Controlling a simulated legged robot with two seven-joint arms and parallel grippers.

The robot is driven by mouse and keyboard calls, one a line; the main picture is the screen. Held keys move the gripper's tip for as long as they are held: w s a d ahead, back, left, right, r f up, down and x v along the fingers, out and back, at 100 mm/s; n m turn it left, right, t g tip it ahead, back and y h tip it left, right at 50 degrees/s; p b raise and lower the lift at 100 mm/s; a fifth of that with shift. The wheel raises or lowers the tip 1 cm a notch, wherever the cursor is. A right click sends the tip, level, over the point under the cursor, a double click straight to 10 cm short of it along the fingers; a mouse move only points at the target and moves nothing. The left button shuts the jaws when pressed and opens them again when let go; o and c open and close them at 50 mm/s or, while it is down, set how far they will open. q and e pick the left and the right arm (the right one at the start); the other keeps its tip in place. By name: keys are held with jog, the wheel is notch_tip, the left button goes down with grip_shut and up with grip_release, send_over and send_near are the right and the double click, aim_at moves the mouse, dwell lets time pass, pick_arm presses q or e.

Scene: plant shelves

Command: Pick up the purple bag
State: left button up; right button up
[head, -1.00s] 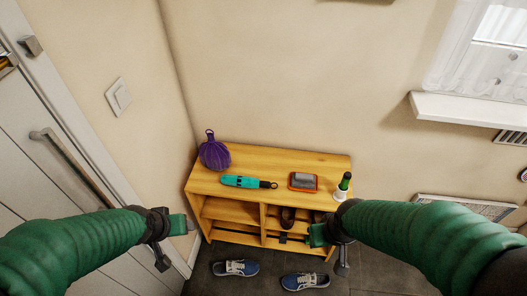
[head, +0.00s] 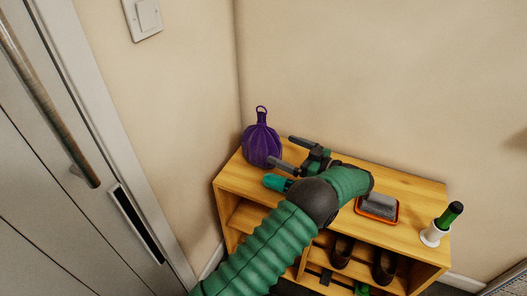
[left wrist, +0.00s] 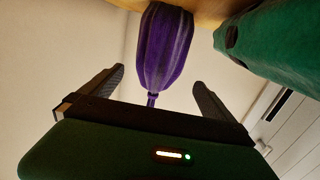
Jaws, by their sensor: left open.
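The purple bag (head: 261,143), gathered at the top into a loop, stands upright on the left back corner of the wooden shelf unit (head: 405,186). My left gripper (head: 281,152) is open and empty just right of the bag, with its fingers pointing toward it. In the left wrist view, the bag (left wrist: 165,48) appears upside down beyond the gap between the two fingers (left wrist: 155,88). I cannot tell whether a finger touches it. A small part of my right gripper (head: 345,284) shows low by the shelf's front; its jaws are unclear.
A teal object (head: 275,182) lies partly hidden under my left arm. A grey item in an orange tray (head: 378,206) and a green bottle in a white holder (head: 442,223) stand to the right. Dark shoes (head: 342,252) fill a lower compartment. Walls close in behind and left of the bag.

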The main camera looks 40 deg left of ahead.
aim_at(278, 148)
pick_arm(q)
jog(key=a, duration=0.3)
jog(key=a+b, duration=0.1)
jog(key=a, duration=0.1)
jog(key=shift+s+f, duration=0.2)
jog(key=shift+f, duration=0.2)
jog(key=a+b, duration=0.2)
jog(key=a, duration=0.2)
jog(key=shift+s+a+f+b, duration=0.15)
jog(key=shift+a+f+b, duration=0.1)
jog(key=shift+a+b, duration=0.15)
jog(key=shift+a, duration=0.15)
jog(key=shift+r, duration=0.1)
jog(key=shift+c, duration=0.3)
jog(key=c, duration=1.6)
